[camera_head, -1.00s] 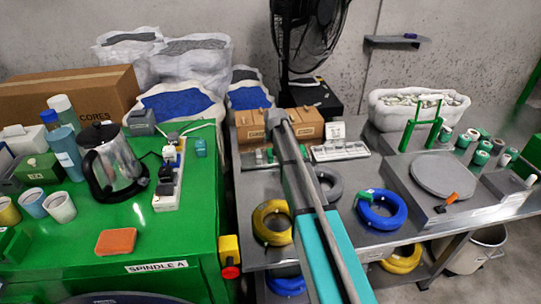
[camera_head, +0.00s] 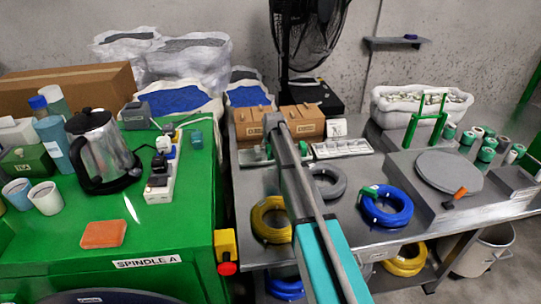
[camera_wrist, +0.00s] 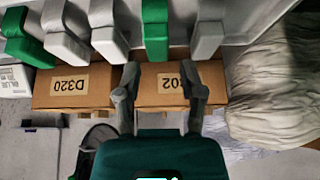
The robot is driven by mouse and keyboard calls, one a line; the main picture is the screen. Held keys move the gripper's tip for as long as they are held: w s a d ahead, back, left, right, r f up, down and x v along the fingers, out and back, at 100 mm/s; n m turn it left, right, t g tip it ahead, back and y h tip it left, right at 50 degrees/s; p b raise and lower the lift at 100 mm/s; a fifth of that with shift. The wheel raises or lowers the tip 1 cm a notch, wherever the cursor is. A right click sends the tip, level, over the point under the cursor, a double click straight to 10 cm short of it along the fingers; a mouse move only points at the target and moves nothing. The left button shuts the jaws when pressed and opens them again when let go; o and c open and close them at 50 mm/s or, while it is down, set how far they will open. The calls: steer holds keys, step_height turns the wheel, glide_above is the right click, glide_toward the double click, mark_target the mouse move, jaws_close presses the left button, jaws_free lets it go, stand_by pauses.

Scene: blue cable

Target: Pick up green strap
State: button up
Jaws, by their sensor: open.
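In the wrist view, a green strap (camera_wrist: 155,32) lies at the top middle, in a row with several grey strips. Another green strap (camera_wrist: 24,38) lies at the top left. In the head view, small green pieces (camera_head: 303,148) show by the white tray (camera_head: 345,147) in front of the brown boxes; my arm covers part of that row. My gripper (camera_wrist: 161,92) is open and empty in the wrist view. Its two fingers are apart, with the middle green strap lying beyond the gap between them. In the head view the fingers cannot be made out.
Cardboard boxes (camera_wrist: 72,87) lie close around the fingers in the wrist view. A pale sack (camera_wrist: 275,95) is at right. In the head view, yellow (camera_head: 270,219) and blue (camera_head: 385,206) cable coils lie on the metal table. A green cabinet (camera_head: 165,230) stands at left.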

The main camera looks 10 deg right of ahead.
mark_target(270, 149)
steer(key=shift+w+f, duration=0.2)
steer(key=shift+f, duration=0.1)
steer(key=b+x, duration=0.3)
steer(key=shift+s+d+f, duration=0.1)
steer(key=shift+d+f, duration=0.05)
steer(key=shift+f, duration=0.2)
steer(key=shift+b+x, duration=0.85)
steer(key=shift+b, duration=0.1)
steer(key=shift+r, duration=0.1)
steer(key=c, duration=0.6)
